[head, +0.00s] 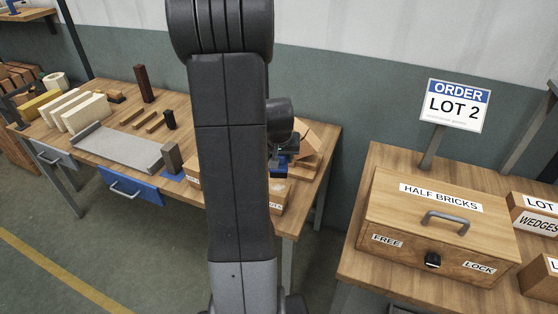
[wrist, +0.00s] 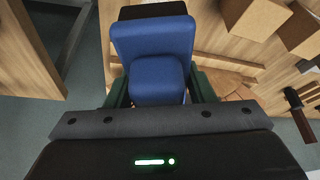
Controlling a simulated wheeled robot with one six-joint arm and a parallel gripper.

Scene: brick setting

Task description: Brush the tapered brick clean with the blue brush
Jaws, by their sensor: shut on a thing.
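My gripper (wrist: 160,90) is shut on the blue brush (wrist: 155,40), whose blue body fills the space between the two dark green fingers in the wrist view. In the head view a small part of the blue brush (head: 291,146) shows just right of my arm, over the right end of the workbench. A tan, slant-sided block (head: 320,134), which may be the tapered brick, stands just beyond it, partly hidden by my arm. A reddish-tan piece (wrist: 226,84) shows beside the right finger in the wrist view. I cannot tell whether the brush touches either.
Wooden boxes (head: 278,196) stand at the workbench's right end, partly behind my arm. A grey tray (head: 115,147), pale bricks (head: 85,113) and dark upright pieces lie left. The right table holds a lidded HALF BRICKS box (head: 400,215) and an ORDER LOT 2 sign (head: 455,105).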

